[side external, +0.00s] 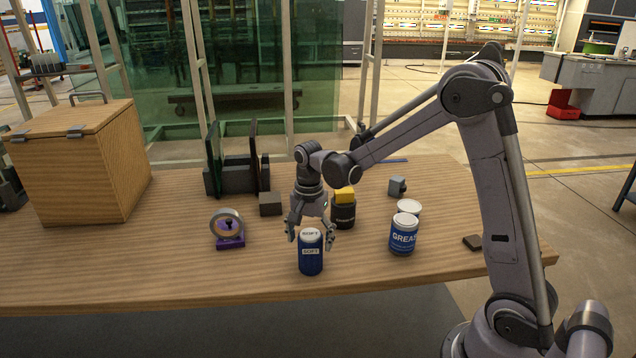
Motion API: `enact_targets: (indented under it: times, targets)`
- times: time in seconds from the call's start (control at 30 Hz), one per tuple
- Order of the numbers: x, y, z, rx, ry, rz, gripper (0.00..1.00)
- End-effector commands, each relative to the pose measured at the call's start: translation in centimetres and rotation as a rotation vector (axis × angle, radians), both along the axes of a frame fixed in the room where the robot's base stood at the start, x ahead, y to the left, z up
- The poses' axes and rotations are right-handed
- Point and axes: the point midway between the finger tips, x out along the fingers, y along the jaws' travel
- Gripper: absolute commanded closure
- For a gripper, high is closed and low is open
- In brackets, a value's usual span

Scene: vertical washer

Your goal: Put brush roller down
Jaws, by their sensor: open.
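The brush roller appears to be the blue cylinder (311,262) with a white top and a label reading "SOFT". It stands upright on the wooden table (150,270) near the front edge. My gripper (311,240) points down just above and behind its top, with the fingers spread to either side. The fingers are open, and a gap shows between them and the cylinder. I cannot tell from this view whether any finger touches it.
A black container with a yellow block (344,194) stands close behind my gripper. Grease cans (403,238) are to the right. A ring on a purple stand (229,230) is to the left. A wooden box (75,165) stands far left. The front left table is clear.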

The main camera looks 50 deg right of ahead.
Motion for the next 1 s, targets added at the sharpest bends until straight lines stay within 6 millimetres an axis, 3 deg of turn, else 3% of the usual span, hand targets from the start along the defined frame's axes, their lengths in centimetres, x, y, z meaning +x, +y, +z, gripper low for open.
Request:
enact_targets:
  times: [0.3,0.57,0.77,1.0]
  targets:
    - [0.2,0.0,5.3,0.0,0.0,0.0,0.19]
    - [0.1,0.1,7.1,0.0,-0.005,0.011,0.19]
    - [-1.9,1.4,9.2,-0.019,-0.081,0.17,0.19]
    - [-6.3,3.8,11.8,-0.088,-0.239,0.511,0.19]
